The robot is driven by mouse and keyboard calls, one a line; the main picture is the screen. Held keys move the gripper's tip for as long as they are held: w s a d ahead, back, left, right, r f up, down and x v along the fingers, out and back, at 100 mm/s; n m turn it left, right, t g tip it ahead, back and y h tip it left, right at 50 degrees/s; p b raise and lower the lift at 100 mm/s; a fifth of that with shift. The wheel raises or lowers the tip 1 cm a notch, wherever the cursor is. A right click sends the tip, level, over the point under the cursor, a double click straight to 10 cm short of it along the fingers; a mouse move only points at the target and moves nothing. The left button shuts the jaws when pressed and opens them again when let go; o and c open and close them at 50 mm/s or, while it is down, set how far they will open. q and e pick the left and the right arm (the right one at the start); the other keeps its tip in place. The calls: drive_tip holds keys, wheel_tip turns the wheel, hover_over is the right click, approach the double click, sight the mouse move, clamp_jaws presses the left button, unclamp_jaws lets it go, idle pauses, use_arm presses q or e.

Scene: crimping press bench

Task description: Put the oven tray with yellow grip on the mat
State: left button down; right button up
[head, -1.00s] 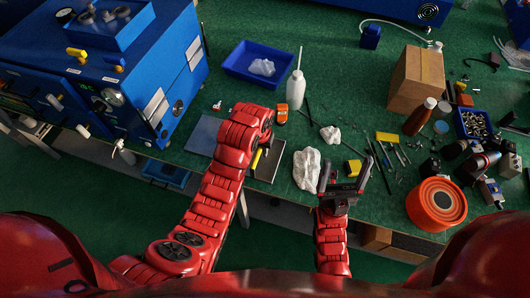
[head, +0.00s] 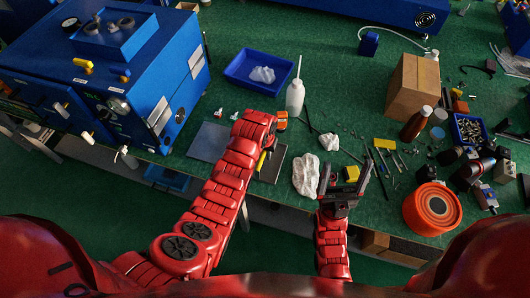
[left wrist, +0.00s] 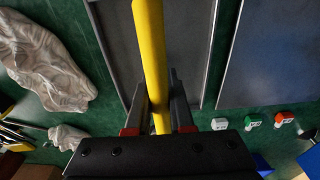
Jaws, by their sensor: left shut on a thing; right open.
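The oven tray (head: 271,168) is a flat dark grey plate at the bench's front edge, partly hidden by my left arm. Its yellow grip (head: 261,161) is a long bar; it also shows in the left wrist view (left wrist: 150,45). My left gripper (left wrist: 160,108) is shut on the yellow grip. In the head view its fingers are hidden behind my red arm. I cannot tell whether the tray touches the bench. The mat (head: 208,142) is a blue-grey rectangle just left of the tray, with a narrow gap between them. My right gripper (head: 344,172) is open and empty near the front edge.
A blue machine (head: 110,75) stands left of the mat. White crumpled cloths (head: 306,174) lie right of the tray. A white bottle (head: 295,95) and a blue bin (head: 258,73) stand behind. An orange reel (head: 432,209) is at the right. The mat looks bare.

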use_arm(q)
drive_tip(key=shift+f, duration=0.15)
drive_tip(key=c, duration=0.8)
unclamp_jaws()
drive_tip(key=shift+r, duration=0.2)
